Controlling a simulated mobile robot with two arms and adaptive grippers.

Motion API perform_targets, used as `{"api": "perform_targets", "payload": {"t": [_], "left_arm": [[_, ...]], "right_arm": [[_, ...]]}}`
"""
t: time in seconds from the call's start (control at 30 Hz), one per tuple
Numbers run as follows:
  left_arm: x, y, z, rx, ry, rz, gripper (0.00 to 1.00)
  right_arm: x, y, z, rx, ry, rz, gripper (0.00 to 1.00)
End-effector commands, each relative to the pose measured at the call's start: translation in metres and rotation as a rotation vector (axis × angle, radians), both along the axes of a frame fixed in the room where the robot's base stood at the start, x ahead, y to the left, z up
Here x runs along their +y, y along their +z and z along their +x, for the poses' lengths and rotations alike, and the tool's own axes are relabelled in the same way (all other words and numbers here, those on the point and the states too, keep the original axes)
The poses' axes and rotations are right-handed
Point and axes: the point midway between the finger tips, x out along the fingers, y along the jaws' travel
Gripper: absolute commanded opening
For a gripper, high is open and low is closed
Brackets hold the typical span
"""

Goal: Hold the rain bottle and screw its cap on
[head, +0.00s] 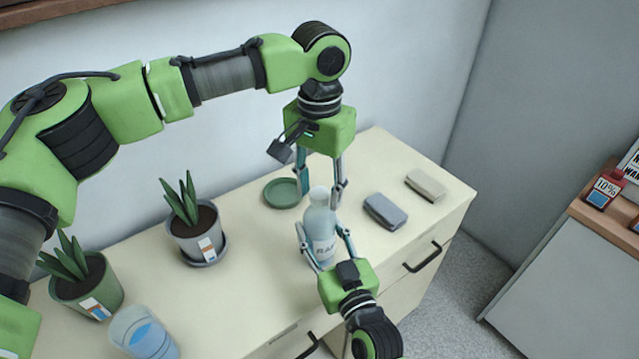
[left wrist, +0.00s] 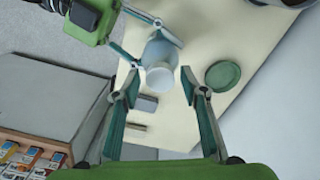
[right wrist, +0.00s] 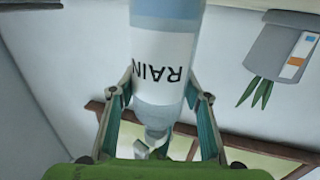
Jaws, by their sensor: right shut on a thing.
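The rain bottle (head: 322,225) stands upright over the cream cabinet top, clear bluish with a white RAIN label; the label shows large and upside down in the right wrist view (right wrist: 163,65). My right gripper (head: 323,232) is shut on the bottle, a finger on each side. My left gripper (head: 320,196) points down from above, open, its fingers spread on either side of the bottle's top. In the left wrist view a pale round top (left wrist: 160,77) lies between and beyond the open fingertips (left wrist: 158,90). I cannot tell whether this is the cap or the bare neck.
An empty green saucer (head: 282,193) lies behind the bottle. A grey-blue block (head: 385,211) and a beige block (head: 426,186) lie to the right. Two potted plants (head: 195,235) (head: 88,283) and a glass with blue contents (head: 145,335) stand left. A wall is behind.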

Motion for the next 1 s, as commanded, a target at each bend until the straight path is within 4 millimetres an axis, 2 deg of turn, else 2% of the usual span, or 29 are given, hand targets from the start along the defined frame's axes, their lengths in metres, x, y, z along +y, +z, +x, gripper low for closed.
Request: {"api": "perform_targets", "payload": {"t": [0.03, 0.1, 0.2, 0.43, 0.73, 0.9, 0.93, 0.97, 1.0], "left_arm": [[0.0001, 0.0, 0.0001, 0.0, 0.0, 0.0, 0.4], [0.0002, 0.0001, 0.0, 0.0, 0.0, 0.0, 0.22], [0.0002, 0.0001, 0.0, 0.0, 0.0, 0.0, 0.0], [0.0, -0.0003, -0.0004, 0.002, -0.027, 0.0, 0.0], [-0.0003, -0.0009, -0.0007, 0.002, -0.424, -0.002, 0.0], [0.0001, 0.0, -0.0001, 0.0, -0.434, 0.0, 0.0], [0.0001, 0.0, -0.0001, 0.0, -0.433, 0.0, 0.33], [0.0001, 0.0, -0.0001, 0.0, -0.433, 0.0, 0.41], [0.0001, 0.0, 0.0, 0.0, -0.433, 0.0, 0.42]], "right_arm": [[0.0, 0.0, 0.0, 0.0, 0.0, 0.0, 0.0], [0.0, 0.0, 0.0, 0.0, 0.0, 0.0, 0.0], [0.0, 0.0, 0.0, 0.0, 0.0, 0.0, 0.0], [0.0, 0.0, 0.0, 0.0, 0.0, 0.0, 0.0], [0.0, 0.0, 0.0, 0.0, 0.0, 0.0, 0.0], [0.0, 0.0, 0.0, 0.0, 0.0, 0.0, 0.0], [0.0, 0.0, 0.0, 0.0, 0.0, 0.0, 0.0], [0.0, 0.0, 0.0, 0.0, 0.0, 0.0, 0.0], [0.0, 0.0, 0.0, 0.0, 0.0, 0.0, 0.0]]}}
